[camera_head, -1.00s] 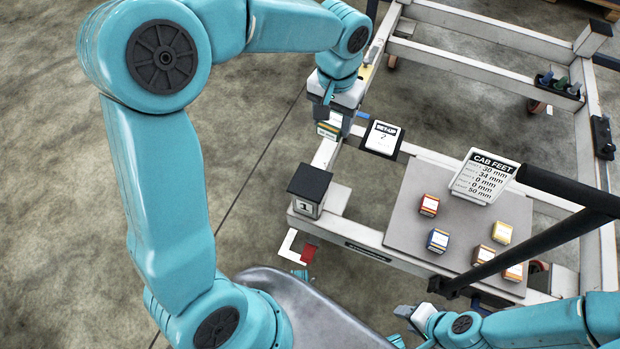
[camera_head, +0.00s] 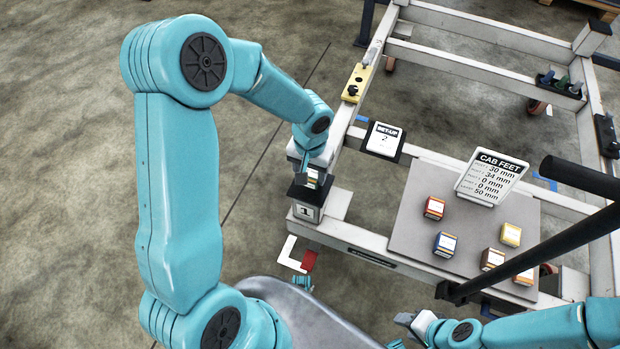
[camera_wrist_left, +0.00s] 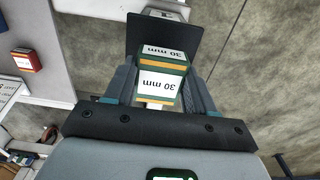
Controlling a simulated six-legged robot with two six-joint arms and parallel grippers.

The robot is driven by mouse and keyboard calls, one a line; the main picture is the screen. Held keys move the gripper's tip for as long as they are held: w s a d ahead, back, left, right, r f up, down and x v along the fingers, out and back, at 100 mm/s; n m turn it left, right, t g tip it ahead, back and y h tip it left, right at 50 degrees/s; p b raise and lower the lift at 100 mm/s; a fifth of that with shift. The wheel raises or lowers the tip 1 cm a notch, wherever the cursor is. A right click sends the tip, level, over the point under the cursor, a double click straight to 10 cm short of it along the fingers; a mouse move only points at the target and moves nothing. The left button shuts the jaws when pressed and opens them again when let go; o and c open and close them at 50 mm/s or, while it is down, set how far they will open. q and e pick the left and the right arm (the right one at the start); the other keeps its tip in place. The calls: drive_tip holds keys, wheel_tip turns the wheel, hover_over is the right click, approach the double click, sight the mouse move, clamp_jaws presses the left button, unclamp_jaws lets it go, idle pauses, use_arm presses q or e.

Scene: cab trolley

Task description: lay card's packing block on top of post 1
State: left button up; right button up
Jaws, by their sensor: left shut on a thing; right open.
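Post 1 (camera_head: 305,211), a white post with a black square top and a "1" label, stands at the near left corner of the trolley. My left gripper (camera_head: 313,171) is over its top, shut on a green, yellow-edged block marked 30 mm (camera_wrist_left: 163,84). In the left wrist view the block sits between both fingers, with the black top (camera_wrist_left: 140,38) behind it. I cannot tell whether the block touches the top. The CAB FEET card (camera_head: 489,178) stands on the grey panel; its first row reads 30 mm. My right gripper (camera_head: 408,320) is open at the bottom.
Several blocks, including red (camera_head: 434,208), blue (camera_head: 445,244) and yellow (camera_head: 510,235), lie on the grey panel (camera_head: 408,222). The SET-UP 2 sign (camera_head: 383,139) is right of post 1. A black bar crosses at right.

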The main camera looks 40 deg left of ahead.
sight(310, 173)
use_arm(q)
wheel_tip(310, 173, down, 4)
drive_tip(key=shift+w+r+b, duration=0.1)
drive_tip(key=shift+r+b, duration=0.1)
drive_tip(key=shift+b, duration=0.1)
drive_tip(key=shift+r, duration=0.15)
drive_tip(key=o, duration=1.1)
drive_tip(key=shift+c, duration=0.2)
drive_tip(key=shift+r, duration=0.15)
wheel_tip(310, 173, up, 12)
drive_tip(key=p, duration=0.3)
drive_tip(key=shift+a, duration=0.1)
